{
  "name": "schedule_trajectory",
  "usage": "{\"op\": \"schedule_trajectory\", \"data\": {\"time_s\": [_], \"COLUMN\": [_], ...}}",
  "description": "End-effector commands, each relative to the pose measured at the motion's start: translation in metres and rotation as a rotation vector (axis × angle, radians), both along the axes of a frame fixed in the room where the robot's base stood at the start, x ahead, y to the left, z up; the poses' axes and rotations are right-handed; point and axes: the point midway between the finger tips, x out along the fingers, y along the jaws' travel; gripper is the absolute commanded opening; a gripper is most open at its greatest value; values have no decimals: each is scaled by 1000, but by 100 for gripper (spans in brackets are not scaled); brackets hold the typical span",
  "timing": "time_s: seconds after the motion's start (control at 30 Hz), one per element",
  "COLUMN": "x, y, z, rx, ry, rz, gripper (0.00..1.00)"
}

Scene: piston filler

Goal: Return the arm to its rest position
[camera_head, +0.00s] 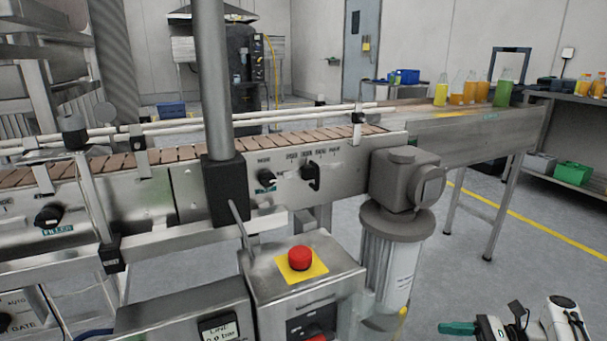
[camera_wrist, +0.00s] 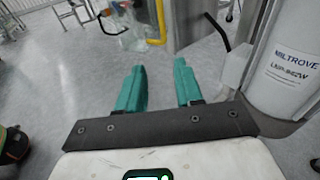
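My gripper (camera_head: 458,328) is at the bottom right of the head view, low beside the conveyor, with part of my white arm (camera_head: 563,318) at its right. The wrist view shows both teal fingers of my gripper (camera_wrist: 158,88) apart with nothing between them. Bare floor and a blurred metal stand lie beyond the fingertips. The rest of my arm is cut off by the bottom edge of the head view.
The conveyor (camera_head: 290,140) crosses the head view. A control box with a red emergency button (camera_head: 300,258) and a grey motor housing (camera_head: 398,245) stand left of my gripper. A white labelled cylinder (camera_wrist: 285,65) is close on the right in the wrist view.

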Motion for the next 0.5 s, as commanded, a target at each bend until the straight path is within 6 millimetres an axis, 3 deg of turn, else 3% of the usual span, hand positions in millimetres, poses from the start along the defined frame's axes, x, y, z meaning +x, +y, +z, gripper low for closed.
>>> {"op": "schedule_trajectory", "data": {"time_s": [0.03, 0.2, 0.4, 0.5], "x": [-9, -52, -116, -149], "y": [8, 31, 52, 60], "z": [-23, -101, -165, -183], "rx": [-58, -345, -674, -822], "ry": [-8, -87, -221, -303], "rz": [16, 120, 322, 445], "gripper": [36, 36, 36, 36]}}
